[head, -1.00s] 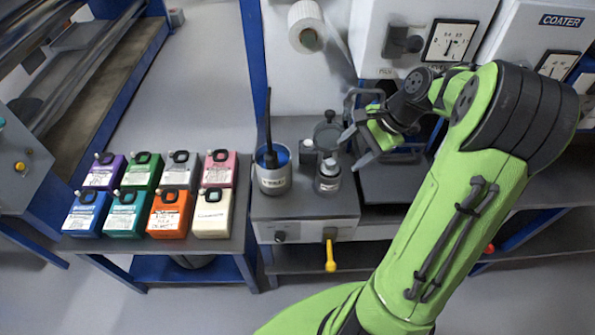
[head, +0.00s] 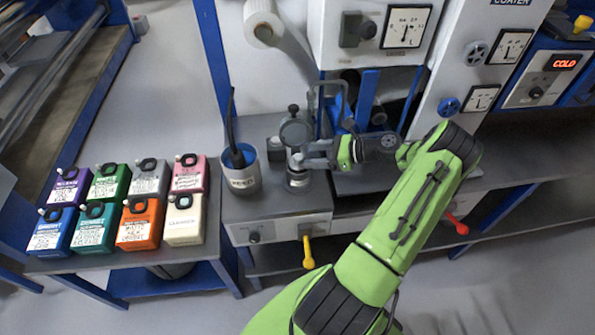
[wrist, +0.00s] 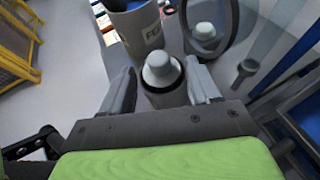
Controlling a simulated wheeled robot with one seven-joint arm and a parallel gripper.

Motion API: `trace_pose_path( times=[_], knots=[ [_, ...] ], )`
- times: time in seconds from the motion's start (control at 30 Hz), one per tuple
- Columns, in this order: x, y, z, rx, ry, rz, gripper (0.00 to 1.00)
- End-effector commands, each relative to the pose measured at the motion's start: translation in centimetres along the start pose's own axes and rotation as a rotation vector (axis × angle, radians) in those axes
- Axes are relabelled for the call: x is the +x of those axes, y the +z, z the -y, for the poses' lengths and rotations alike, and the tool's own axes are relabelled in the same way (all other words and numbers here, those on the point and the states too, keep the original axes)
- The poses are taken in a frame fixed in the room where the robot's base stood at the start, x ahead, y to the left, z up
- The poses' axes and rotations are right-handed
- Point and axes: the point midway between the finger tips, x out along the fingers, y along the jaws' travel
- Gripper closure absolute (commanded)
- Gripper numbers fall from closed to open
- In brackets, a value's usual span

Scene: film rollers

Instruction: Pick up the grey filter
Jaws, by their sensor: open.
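A dark grey cylinder with a pale grey knob on top, apparently the grey filter (wrist: 164,72), stands upright between my fingers in the wrist view. In the head view the filter (head: 298,178) stands on the grey bench top, partly covered by my gripper. My gripper (head: 300,160) is open and comes in from the right at the height of its top. In the wrist view the fingers of my gripper (wrist: 161,82) lie on either side of the cylinder; whether they touch it I cannot tell.
A cup marked FEED (head: 243,175) with a dark handle stands close left. A second knobbed piece (wrist: 204,32) and a dark ring are just behind. A yellow lever (head: 307,252) hangs at the bench front. Several coloured containers (head: 138,222) fill the left table.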

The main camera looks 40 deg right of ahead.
Motion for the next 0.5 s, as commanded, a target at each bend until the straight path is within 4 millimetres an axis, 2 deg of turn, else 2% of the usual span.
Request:
trace_pose_path(
  times=[0.3, 0.5],
  knots=[
    [5.1, -0.1, -0.3, 0.0, 0.002, -0.001, 0.39],
    [5.7, 0.0, -0.2, 0.0, -0.002, -0.001, 0.39]
  ],
)
